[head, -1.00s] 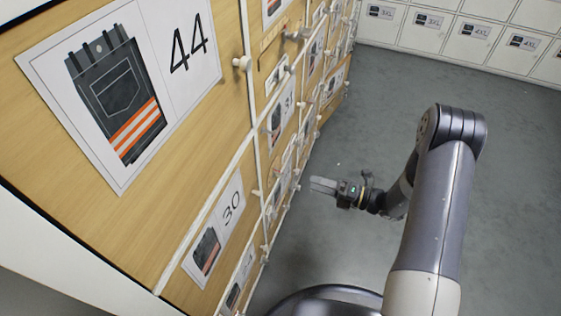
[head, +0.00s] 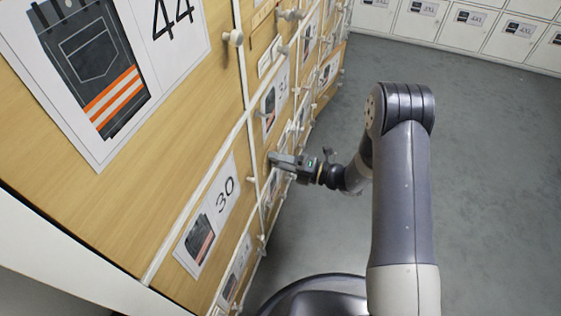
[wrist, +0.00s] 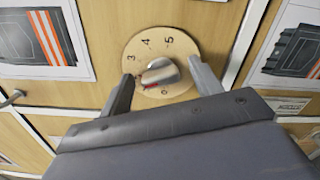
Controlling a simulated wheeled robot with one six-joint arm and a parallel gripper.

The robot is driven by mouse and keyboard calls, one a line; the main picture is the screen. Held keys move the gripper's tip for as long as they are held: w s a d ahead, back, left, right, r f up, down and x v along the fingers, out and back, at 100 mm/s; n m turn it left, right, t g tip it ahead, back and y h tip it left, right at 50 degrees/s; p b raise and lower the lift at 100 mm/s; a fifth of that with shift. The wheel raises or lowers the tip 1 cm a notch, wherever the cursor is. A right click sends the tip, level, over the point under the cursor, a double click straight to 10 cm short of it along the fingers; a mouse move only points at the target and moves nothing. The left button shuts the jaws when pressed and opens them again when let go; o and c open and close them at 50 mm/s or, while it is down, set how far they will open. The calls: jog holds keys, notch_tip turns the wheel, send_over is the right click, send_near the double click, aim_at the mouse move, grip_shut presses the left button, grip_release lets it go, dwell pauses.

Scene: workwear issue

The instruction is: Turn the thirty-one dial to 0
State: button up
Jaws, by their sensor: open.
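The dial is a round pale wooden disc (wrist: 184,50) with a grey knob (wrist: 160,70) at its centre. The wrist view shows the marks 3, 4, 5 and, at the bottom, 0. The knob's red mark points down and to the left, not at the 0. The other marks are hidden or too small to read. My gripper (wrist: 161,72) is open, with one finger on each side of the knob. A gap shows at both sides. In the head view, my gripper (head: 274,159) is at the cabinet front, below the card (head: 278,98) that seems to read 31.
The wooden cabinet front (head: 135,200) runs along the left with picture cards and protruding white knobs (head: 233,37) near my arm. White lockers (head: 420,20) stand at the back. The grey floor (head: 490,170) on the right is clear.

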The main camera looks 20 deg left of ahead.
jog(key=c, duration=1)
jog(key=shift+s+f+n+b, duration=0.1)
jog(key=shift+n+b, duration=1.5)
jog(key=shift+n, duration=2.3)
jog(key=shift+s+n+b, duration=0.1)
jog(key=shift+n+b, duration=1.5)
jog(key=shift+n, duration=2.3)
